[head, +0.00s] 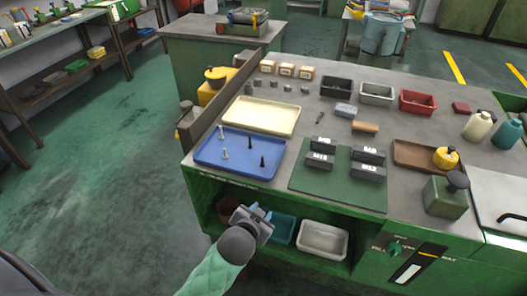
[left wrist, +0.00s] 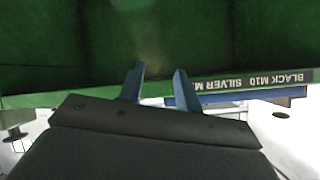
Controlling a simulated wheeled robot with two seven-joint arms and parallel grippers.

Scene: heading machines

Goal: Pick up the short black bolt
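The blue tray (head: 213,160) lies at the left front of the bench top. Two black bolts stand upright in its right half. The nearer black bolt (head: 262,162) looks a little shorter than the farther black bolt (head: 250,142). Two silver bolts (head: 223,154) stand in the left half. My left gripper (head: 262,212) is in front of the cabinet, below the tray and apart from the bolts. In the left wrist view its two fingers (left wrist: 159,82) are spread with nothing between them. The bolts do not show there. My right gripper is not in view.
The bench's front edge, with a label strip (left wrist: 265,81), lies between my left gripper and the tray. A cream tray (head: 262,116) is behind. A green mat (head: 325,180) with dark labelled blocks is to the right. Bins (head: 323,240) sit on the open shelf below.

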